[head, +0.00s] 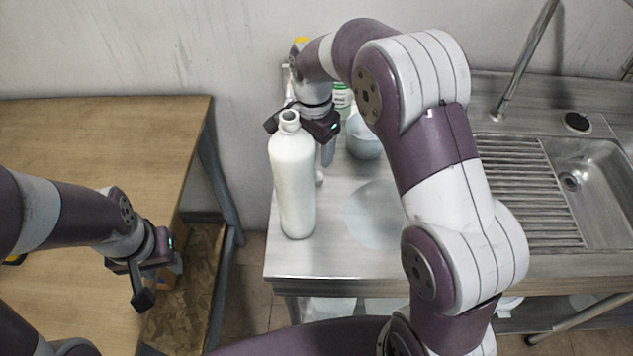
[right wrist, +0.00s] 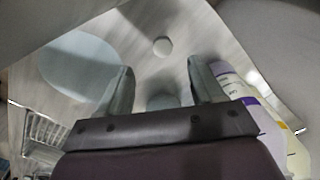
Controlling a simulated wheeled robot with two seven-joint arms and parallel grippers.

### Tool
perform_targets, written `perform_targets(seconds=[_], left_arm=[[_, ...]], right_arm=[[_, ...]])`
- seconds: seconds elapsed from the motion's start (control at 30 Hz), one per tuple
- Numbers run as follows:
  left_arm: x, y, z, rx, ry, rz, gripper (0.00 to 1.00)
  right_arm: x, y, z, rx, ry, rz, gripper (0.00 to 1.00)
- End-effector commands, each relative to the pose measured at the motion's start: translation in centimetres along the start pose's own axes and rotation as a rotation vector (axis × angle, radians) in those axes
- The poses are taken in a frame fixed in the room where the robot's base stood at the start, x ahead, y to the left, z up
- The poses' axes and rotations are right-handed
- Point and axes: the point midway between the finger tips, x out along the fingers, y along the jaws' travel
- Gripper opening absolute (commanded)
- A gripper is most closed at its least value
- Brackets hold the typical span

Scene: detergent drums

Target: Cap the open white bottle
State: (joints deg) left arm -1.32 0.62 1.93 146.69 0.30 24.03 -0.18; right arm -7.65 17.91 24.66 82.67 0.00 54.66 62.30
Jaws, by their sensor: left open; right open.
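The open white bottle (head: 294,180) stands upright near the left end of the metal counter, its mouth bare. A small round white object, which looks like the cap (right wrist: 162,46), lies on the counter in the right wrist view; in the head view a bit of white shows just right of the bottle. My right gripper (head: 325,150) is behind the bottle, fingers pointing down, partly hidden by it. In the right wrist view its fingers (right wrist: 162,85) are apart, with the cap beyond them. My left gripper (head: 160,283) is open and empty by the wooden table's right edge.
A pale blue bowl (head: 363,138) and a green-labelled bottle (head: 342,97) stand behind my right arm. A pale round disc (head: 372,215) lies on the counter. A purple-labelled container (right wrist: 232,82) is beside my right gripper. A sink (head: 590,185) is at right.

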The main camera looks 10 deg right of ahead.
Motion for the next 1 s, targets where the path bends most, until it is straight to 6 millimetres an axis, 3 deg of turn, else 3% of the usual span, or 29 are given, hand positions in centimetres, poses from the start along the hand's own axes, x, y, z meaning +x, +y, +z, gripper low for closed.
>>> perform_targets(seconds=[0.2, 0.67, 1.0], left_arm=[[-0.1, 0.0, 0.0, 0.000, 0.001, 0.000, 0.43], [-0.2, 0.0, 0.0, 0.000, 0.001, 0.000, 0.43], [-0.8, 0.0, -0.1, 0.000, 0.001, 0.000, 0.43]], right_arm=[[3.8, 0.1, 0.0, 0.000, -0.002, 0.004, 0.67], [4.9, 0.1, -0.1, 0.000, -0.002, 0.003, 0.67], [9.5, -0.1, -0.8, 0.000, -0.001, 0.002, 0.67]])
